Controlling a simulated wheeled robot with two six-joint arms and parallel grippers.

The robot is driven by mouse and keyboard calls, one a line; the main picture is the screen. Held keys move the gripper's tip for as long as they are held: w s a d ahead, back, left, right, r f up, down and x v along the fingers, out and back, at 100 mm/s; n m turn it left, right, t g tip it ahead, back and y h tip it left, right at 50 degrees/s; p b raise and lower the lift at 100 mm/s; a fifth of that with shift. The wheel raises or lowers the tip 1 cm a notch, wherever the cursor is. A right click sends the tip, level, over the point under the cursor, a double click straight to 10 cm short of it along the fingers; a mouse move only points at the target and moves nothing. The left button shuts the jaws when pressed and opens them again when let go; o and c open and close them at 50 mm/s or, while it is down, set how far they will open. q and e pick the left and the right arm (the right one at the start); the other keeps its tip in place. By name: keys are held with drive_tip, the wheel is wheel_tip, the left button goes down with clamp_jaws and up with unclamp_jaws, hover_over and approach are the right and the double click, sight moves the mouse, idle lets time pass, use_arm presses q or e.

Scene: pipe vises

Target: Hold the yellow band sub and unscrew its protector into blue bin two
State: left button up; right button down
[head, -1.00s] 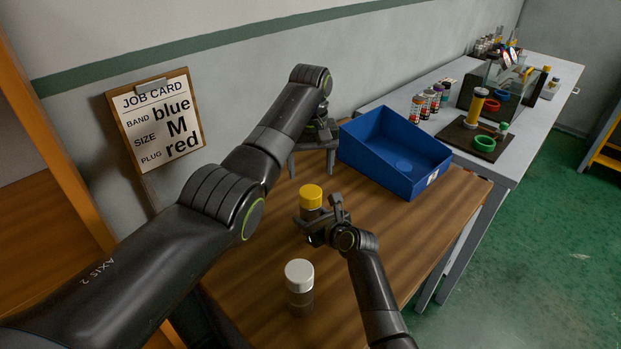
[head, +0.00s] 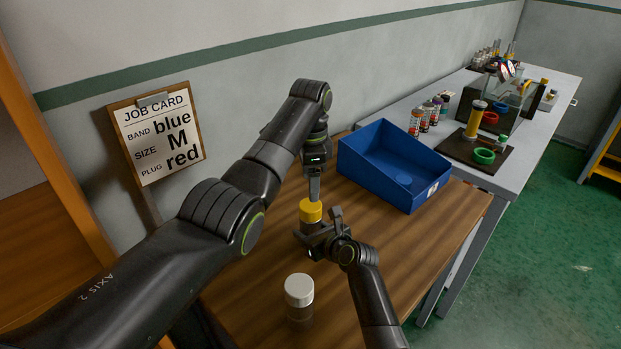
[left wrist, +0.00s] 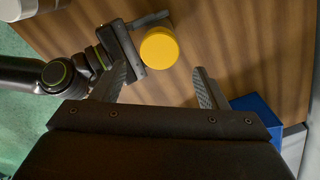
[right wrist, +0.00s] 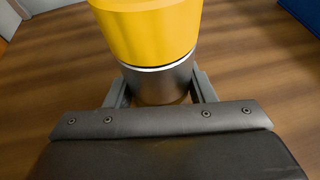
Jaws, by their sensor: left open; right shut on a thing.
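The sub with a yellow cap-like protector (head: 311,211) stands upright on the wooden table; its grey metal body (right wrist: 160,82) shows below the yellow part in the right wrist view. My right gripper (head: 318,230) is shut around that grey body, below the yellow part. My left gripper (head: 314,185) is open and points down just above the yellow top. In the left wrist view the yellow top (left wrist: 159,47) lies slightly beyond the open fingers. A blue bin (head: 410,196) stands on the table to the right; its label is too small to read.
A white-topped cylinder (head: 299,290) stands near the front of the table. A grey bench (head: 520,150) with bottles and fixtures stands beyond the bin. Bare wood lies between the right arm and the bin.

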sight(310, 205)
use_arm(q)
drive_tip(key=m, duration=0.6)
drive_tip(key=shift+f, duration=4.05)
